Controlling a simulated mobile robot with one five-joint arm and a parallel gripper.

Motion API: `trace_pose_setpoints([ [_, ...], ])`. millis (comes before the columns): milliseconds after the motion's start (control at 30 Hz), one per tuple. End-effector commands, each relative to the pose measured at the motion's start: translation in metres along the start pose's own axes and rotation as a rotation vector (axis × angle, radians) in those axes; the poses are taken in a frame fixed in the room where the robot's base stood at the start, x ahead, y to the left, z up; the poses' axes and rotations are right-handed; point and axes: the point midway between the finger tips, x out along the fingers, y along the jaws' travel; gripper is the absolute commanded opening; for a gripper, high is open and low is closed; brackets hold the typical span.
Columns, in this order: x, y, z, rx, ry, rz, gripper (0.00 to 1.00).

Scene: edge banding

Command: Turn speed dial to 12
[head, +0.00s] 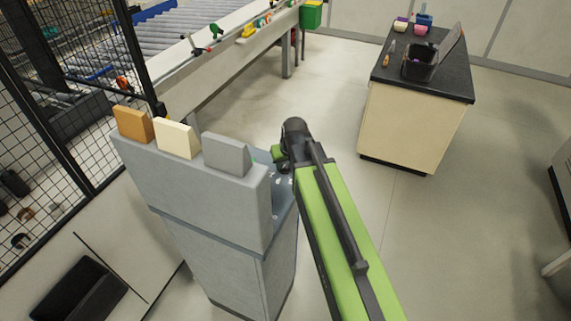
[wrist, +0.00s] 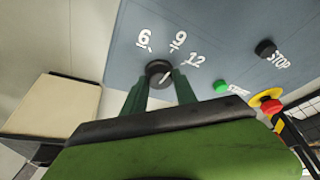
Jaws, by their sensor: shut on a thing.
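In the wrist view the black speed dial (wrist: 157,68) is on the blue-grey panel (wrist: 215,30), below the printed marks 6, 9 and 12. A short white line on the dial slants up to the right, roughly toward the 12 side; its exact setting is hard to tell. My gripper (wrist: 161,77) has its two dark green fingers on either side of the dial and is shut on it. In the head view my gripper (head: 281,158) is at the control cabinet (head: 205,195); the dial is hidden there behind my arm.
Right of the dial are a green button (wrist: 221,86), a black knob (wrist: 265,48) near the STOP label, and a red-and-yellow emergency stop (wrist: 268,101). Orange, cream and grey blocks stand on the cabinet top. A black-topped counter (head: 415,110) stands apart at the right, with clear floor between.

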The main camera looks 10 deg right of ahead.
Motion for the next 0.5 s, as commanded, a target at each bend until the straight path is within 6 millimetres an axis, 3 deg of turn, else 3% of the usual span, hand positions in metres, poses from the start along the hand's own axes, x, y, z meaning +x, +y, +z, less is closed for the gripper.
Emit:
trace_pose_setpoints([
  [500, 0.0006, -0.005, -0.0008, 0.379, -0.002, 0.16, 0.0],
])
